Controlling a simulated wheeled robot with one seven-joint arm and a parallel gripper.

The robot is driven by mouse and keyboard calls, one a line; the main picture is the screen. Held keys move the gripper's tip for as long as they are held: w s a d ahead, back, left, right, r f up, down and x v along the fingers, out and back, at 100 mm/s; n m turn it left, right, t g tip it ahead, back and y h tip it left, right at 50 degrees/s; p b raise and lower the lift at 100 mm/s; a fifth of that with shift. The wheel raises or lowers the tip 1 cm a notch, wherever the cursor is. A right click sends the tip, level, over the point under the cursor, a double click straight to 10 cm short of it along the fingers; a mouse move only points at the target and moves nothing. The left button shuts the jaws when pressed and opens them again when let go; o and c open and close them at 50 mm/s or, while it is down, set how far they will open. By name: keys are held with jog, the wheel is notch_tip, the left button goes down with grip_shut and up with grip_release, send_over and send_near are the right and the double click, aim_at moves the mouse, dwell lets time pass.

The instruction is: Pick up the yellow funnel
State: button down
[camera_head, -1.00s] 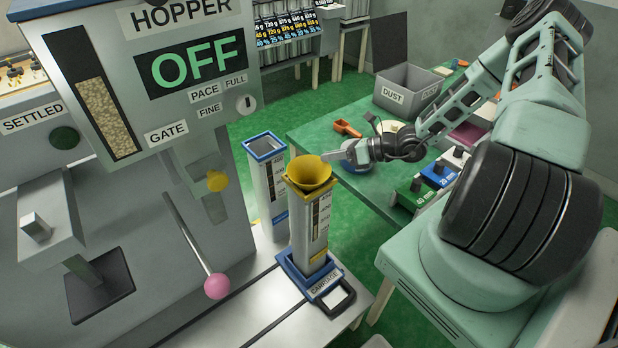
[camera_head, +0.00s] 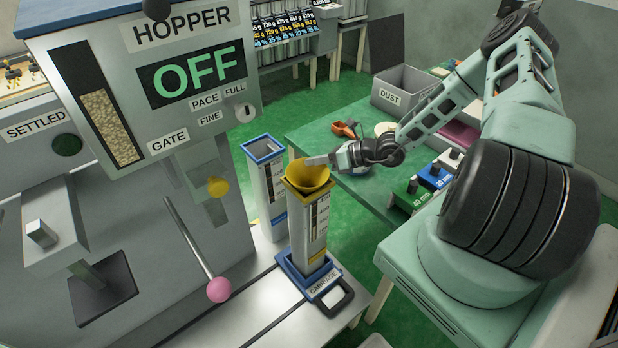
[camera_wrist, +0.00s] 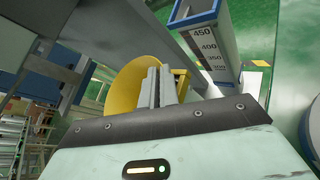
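The yellow funnel (camera_head: 306,181) sits upright on top of the sieve column that stands in the blue carriage (camera_head: 309,277). My gripper (camera_head: 318,160) reaches in from the right, its fingertips at the funnel's far rim. In the wrist view the funnel (camera_wrist: 124,88) is just beyond and left of the fingers (camera_wrist: 160,85), which overlap it. The fingers are close together with a narrow gap. I cannot tell whether the rim lies between them or whether they touch it.
A second column with a blue rim (camera_head: 265,180) stands close behind and left. The hopper machine (camera_head: 150,90), its display reading OFF, and a pink-knobbed lever (camera_head: 218,288) are to the left. A green table (camera_head: 345,190) with a grey dust bin (camera_head: 402,92) lies beyond.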

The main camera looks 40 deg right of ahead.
notch_tip(320, 180, up, 10)
jog(key=shift+f+b, duration=0.2)
jog(key=shift+b, duration=0.7)
jog(key=shift+d+r, duration=0.1)
